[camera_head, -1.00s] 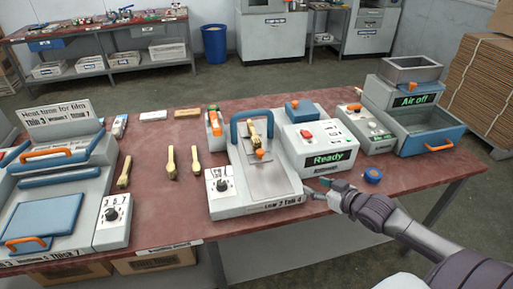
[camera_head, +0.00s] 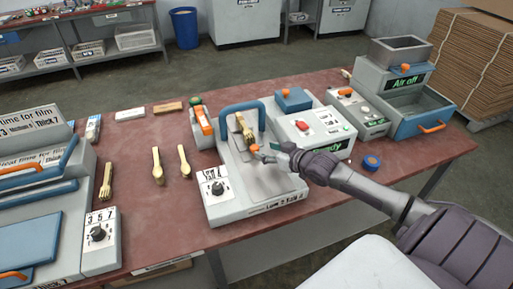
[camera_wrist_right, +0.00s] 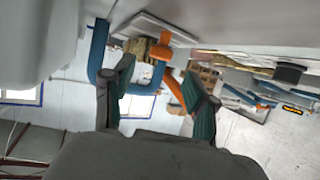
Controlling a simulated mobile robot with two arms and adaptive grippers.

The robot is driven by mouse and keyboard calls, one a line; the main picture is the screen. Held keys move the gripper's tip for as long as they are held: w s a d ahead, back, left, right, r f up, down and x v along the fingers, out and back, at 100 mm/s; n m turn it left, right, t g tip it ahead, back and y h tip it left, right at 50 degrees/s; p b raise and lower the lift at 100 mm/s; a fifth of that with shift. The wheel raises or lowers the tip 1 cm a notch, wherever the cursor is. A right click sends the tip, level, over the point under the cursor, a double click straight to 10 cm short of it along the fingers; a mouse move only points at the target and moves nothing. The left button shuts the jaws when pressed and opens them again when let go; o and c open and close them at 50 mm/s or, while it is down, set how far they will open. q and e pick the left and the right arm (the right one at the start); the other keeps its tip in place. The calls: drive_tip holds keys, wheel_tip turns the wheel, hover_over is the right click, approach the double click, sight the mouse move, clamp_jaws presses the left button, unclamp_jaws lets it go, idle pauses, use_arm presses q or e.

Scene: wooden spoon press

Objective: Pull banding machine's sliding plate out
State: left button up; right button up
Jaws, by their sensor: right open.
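The banding machine (camera_head: 225,205) stands mid-table, grey with a blue arched handle (camera_head: 240,105). Its metal sliding plate (camera_head: 262,182) carries a bundle of wooden utensils (camera_head: 243,127) and a small orange knob (camera_head: 255,148). My right gripper (camera_head: 268,153) is open just right of the knob, over the plate; I cannot tell whether it touches the knob. In the right wrist view the open fingers (camera_wrist_right: 158,90) frame the blue handle (camera_wrist_right: 97,45), the utensils (camera_wrist_right: 140,47) and orange parts (camera_wrist_right: 175,90). My left gripper is not in view.
A control box (camera_head: 312,130) with a red button joins the machine's right side. A blue tape roll (camera_head: 371,162) lies right of it. Loose wooden utensils (camera_head: 158,165) lie to the left, near another machine (camera_head: 40,195). The air unit (camera_head: 400,90) stands at the back right.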

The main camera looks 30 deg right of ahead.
sight(255, 147)
drive_tip(key=x, duration=0.4)
drive_tip(key=shift+w, duration=0.15)
drive_tip(key=shift+w+f, duration=0.1)
drive_tip(key=shift+w, duration=0.2)
drive_tip(key=shift+w+f, duration=0.1)
drive_tip(key=shift+w, duration=0.1)
drive_tip(key=shift+a, duration=0.1)
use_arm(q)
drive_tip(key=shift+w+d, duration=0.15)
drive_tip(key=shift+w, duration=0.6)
use_arm(e)
drive_tip(key=shift+w, duration=0.1)
clamp_jaws()
